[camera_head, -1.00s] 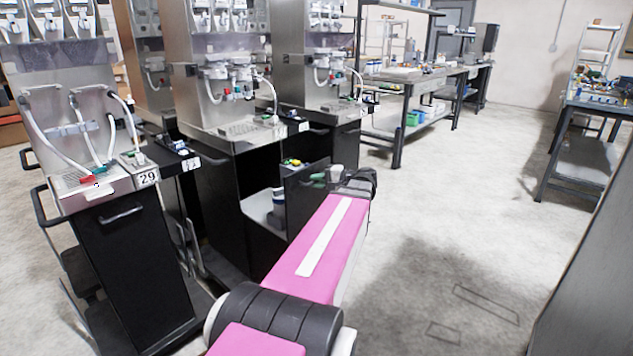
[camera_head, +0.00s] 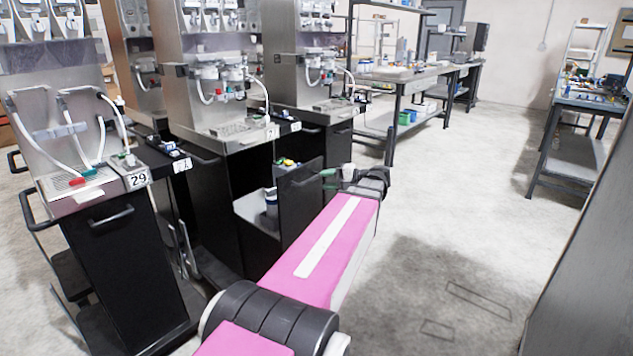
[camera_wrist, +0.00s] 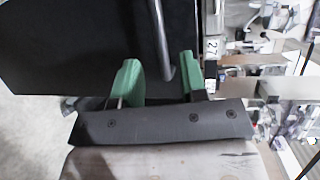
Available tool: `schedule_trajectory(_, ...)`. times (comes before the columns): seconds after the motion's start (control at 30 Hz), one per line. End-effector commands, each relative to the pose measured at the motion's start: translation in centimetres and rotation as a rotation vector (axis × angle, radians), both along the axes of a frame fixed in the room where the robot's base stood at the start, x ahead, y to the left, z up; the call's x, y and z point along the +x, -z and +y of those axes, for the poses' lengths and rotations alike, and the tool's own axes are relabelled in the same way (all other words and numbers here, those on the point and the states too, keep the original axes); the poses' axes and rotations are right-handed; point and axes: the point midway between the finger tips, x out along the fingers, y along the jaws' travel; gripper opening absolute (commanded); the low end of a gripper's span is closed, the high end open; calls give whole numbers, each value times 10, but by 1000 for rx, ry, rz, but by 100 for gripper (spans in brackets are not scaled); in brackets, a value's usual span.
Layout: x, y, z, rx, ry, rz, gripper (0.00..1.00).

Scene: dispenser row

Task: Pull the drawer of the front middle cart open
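The front middle cart (camera_head: 211,190) is black below a steel dispenser top. Its drawer stands pulled out, with a black front panel (camera_head: 301,198), a pale inner tray and a few containers, one white and blue (camera_head: 271,198). In the wrist view, the dark panel (camera_wrist: 80,45) fills the upper left, and its grey bar handle (camera_wrist: 161,45) reaches down to the gap between my green fingertips. My gripper (camera_wrist: 160,78) has its fingers wide apart, clear space on both sides of the handle. In the head view, my gripper (camera_head: 331,178) is just right of the panel, its fingertips partly hidden.
A cart labelled 29 (camera_head: 97,255) with a closed front stands at left. Another dispenser cart (camera_head: 338,147) stands behind the drawer. Workbenches (camera_head: 398,82) line the back, and a table (camera_head: 583,105) is at right. The grey floor (camera_head: 450,215) at right is open.

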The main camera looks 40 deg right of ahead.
Motion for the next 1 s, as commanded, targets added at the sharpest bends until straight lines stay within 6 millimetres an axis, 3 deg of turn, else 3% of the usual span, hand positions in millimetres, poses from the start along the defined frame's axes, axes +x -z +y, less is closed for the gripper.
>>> schedule_trajectory(0.13,-20,-4,-11,0,2,0,39)
schedule_trajectory(0.33,-33,-6,-18,0,0,0,39)
schedule_trajectory(1.0,-35,-7,-18,0,-1,0,39)
